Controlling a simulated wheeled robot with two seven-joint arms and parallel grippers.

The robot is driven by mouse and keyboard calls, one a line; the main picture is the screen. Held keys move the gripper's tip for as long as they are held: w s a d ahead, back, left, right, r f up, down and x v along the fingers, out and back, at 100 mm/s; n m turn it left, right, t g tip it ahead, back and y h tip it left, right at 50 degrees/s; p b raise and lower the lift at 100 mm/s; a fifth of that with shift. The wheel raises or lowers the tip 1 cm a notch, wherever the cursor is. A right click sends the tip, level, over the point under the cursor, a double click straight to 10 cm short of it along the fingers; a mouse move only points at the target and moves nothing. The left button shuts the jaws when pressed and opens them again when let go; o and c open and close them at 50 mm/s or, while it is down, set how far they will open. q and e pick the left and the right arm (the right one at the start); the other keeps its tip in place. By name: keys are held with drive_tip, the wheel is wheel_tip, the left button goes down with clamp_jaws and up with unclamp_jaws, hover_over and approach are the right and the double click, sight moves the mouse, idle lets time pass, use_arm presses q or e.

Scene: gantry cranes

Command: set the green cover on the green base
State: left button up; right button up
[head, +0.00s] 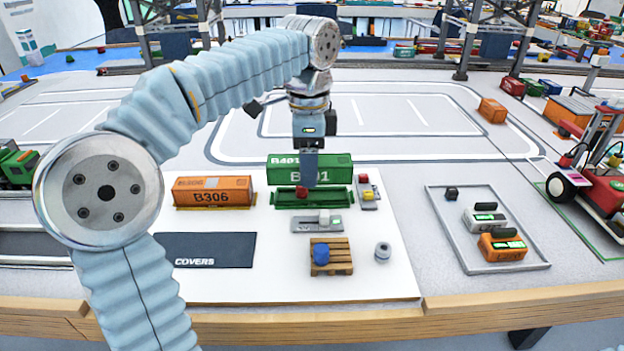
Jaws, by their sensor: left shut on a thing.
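The green cover (338,174) is a long box-shaped shell with white lettering on its front and top. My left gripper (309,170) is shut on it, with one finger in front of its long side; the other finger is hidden. The green base (328,199) is a low open tray on the white board, with a small red block (302,192) at it. The cover appears level and lined up lengthwise with the base, just above or slightly behind it. I cannot tell the exact gap. My right gripper is out of view.
An orange container (212,191) stands left of the base, above an empty dark COVERS mat (204,250). A small grey tray with red and yellow blocks (367,191) is close on the right. A grey fixture (317,224) and a wooden pallet (331,259) lie in front.

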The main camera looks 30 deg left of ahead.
sight(311, 196)
use_arm(q)
drive_tip(key=shift+w+a+f, duration=0.2)
drive_tip(key=shift+w+f, duration=0.5)
drive_tip(key=shift+f, duration=0.2)
drive_tip(key=f, duration=0.1)
drive_tip(key=w+f, duration=0.1)
drive_tip(key=f, duration=0.1)
drive_tip(key=shift+a, duration=0.15)
drive_tip(key=shift+s+f, duration=0.1)
drive_tip(key=shift+f, duration=0.45)
drive_tip(key=shift+f, duration=0.1)
drive_tip(key=o, duration=1.1)
drive_tip(key=shift+o, duration=0.2)
wheel_tip(311, 196, up, 12)
drive_tip(key=shift+r, duration=0.15)
